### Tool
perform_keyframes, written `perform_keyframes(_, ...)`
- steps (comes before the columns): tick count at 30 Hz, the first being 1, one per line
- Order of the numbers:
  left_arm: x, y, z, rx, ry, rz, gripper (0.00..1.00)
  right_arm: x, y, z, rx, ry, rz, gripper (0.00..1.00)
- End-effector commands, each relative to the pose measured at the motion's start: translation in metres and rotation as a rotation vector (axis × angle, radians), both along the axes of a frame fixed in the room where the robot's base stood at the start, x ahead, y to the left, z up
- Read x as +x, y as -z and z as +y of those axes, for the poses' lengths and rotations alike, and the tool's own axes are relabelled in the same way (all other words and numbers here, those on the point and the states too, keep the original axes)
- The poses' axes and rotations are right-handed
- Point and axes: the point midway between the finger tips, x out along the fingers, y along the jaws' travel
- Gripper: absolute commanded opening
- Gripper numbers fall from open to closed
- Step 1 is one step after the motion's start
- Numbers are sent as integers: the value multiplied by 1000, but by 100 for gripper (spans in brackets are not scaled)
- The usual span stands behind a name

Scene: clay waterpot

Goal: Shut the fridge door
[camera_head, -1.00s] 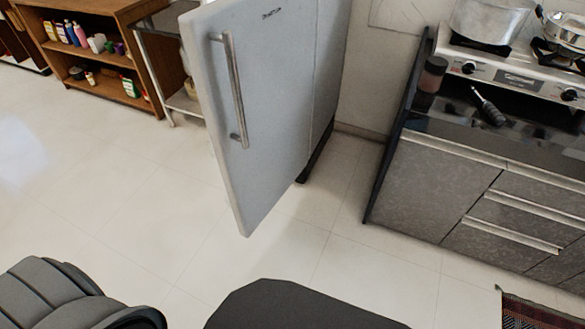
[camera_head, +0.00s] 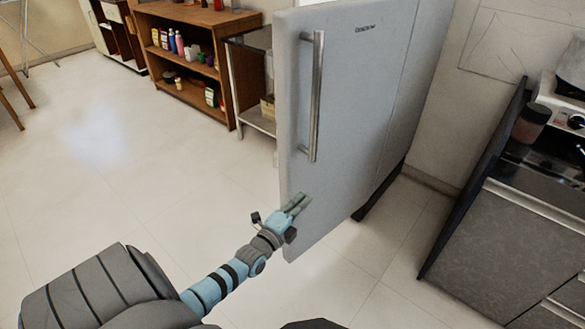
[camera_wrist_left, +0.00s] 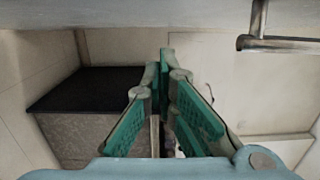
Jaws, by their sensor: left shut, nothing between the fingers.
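The grey fridge door (camera_head: 345,100) stands open in the head view, with its outer face towards me. Its upright metal handle (camera_head: 316,95) is near the free left edge. My left gripper (camera_head: 298,204) is shut and empty, in front of the lower part of the door, below the handle. Whether it touches the door I cannot tell. In the left wrist view the green fingers (camera_wrist_left: 165,72) are together at the tips. A grey band of the door (camera_wrist_left: 120,14) runs along the top there, with the handle end (camera_wrist_left: 285,43) at right. My right gripper is not in view.
A wooden shelf (camera_head: 190,18) with bottles and a metal rack (camera_head: 258,118) stand left of the door. A counter (camera_head: 500,235) with a stove is at right. The floor (camera_head: 110,180) at left is clear.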

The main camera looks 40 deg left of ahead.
Motion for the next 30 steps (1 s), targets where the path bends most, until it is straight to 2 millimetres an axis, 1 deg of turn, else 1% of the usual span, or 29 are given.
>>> perform_keyframes(1, 11, 5, 1, 0, 0, -3, 0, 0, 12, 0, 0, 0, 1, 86)
perform_keyframes(5, 38, 6, 5, 1, 0, -2, 0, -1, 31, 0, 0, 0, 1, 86)
perform_keyframes(6, 37, 7, 15, 5, 0, 2, 0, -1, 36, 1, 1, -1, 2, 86)
perform_keyframes(9, 38, 7, 30, 4, 0, 2, 0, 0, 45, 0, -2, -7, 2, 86)
perform_keyframes(12, 39, 5, 39, 2, 0, 3, 0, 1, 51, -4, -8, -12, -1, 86)
perform_keyframes(18, 39, 2, 44, -1, 0, 3, 0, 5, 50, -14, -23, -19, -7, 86)
perform_keyframes(26, 38, 2, 45, -1, -1, 4, 0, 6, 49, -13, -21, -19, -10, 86)
perform_keyframes(30, 32, 3, 53, -2, -8, 6, 0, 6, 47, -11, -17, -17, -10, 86)
